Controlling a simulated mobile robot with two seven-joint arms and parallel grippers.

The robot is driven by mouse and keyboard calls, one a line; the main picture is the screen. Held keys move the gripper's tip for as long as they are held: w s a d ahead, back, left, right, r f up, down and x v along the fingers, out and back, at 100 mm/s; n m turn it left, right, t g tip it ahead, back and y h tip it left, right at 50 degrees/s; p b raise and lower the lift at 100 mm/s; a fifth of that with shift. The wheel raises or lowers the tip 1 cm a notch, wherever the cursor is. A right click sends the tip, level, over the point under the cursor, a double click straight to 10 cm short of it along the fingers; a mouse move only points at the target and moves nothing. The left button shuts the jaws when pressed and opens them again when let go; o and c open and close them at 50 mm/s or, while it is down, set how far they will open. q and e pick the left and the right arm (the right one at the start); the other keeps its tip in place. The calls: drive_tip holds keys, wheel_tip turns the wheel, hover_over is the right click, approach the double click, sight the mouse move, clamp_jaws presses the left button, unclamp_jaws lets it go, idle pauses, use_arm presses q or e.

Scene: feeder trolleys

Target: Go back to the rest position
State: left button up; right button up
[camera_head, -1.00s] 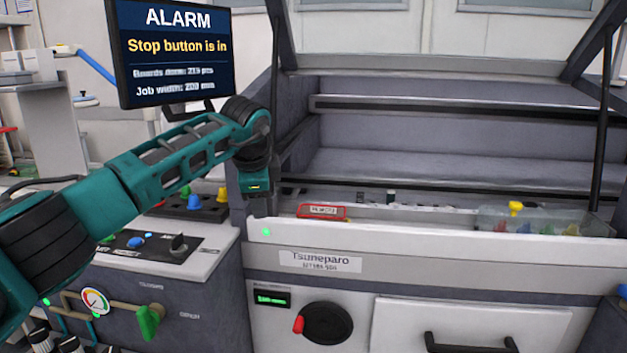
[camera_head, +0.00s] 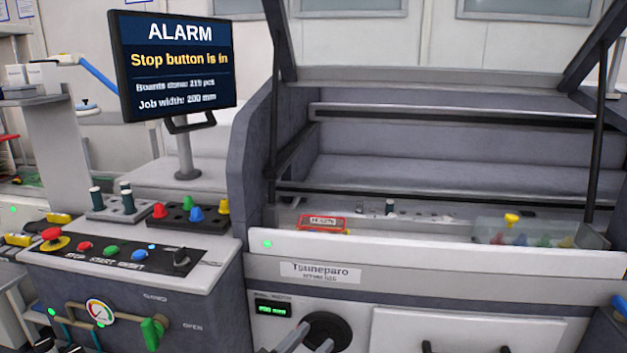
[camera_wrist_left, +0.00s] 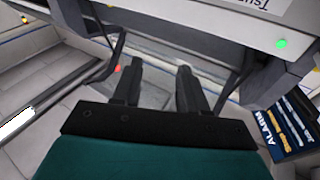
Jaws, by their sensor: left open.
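My left gripper (camera_head: 297,343) shows only by its dark fingertips at the bottom edge of the head view, in front of the machine's lower panel and partly over the black round knob (camera_head: 328,328). In the left wrist view my left gripper (camera_wrist_left: 158,84) has its two black fingers apart, with nothing between them. The teal arm behind it shows at the bottom of that view. My right gripper is in neither view.
The machine's white front rail (camera_head: 430,243) and raised cover stand ahead. A control panel (camera_head: 125,250) with a red stop button (camera_head: 54,238) is at left, below the alarm screen (camera_head: 172,65). The screen (camera_wrist_left: 285,127) also shows in the wrist view.

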use_arm(q)
drive_tip(key=s+a+f+n+g+y+p, duration=0.1)
drive_tip(key=s+a+f+n+g+y, duration=0.3)
drive_tip(key=s+a+f+y, duration=0.6)
drive_tip(key=s+a+f+n, duration=0.2)
drive_tip(key=s+a+f, duration=0.4)
drive_tip(key=s+a, duration=0.1)
drive_tip(key=shift+s+f+n+g+y, duration=0.2)
drive_tip(key=shift+s+n+g+y, duration=0.15)
drive_tip(key=shift+s, duration=0.35)
idle(0.3)
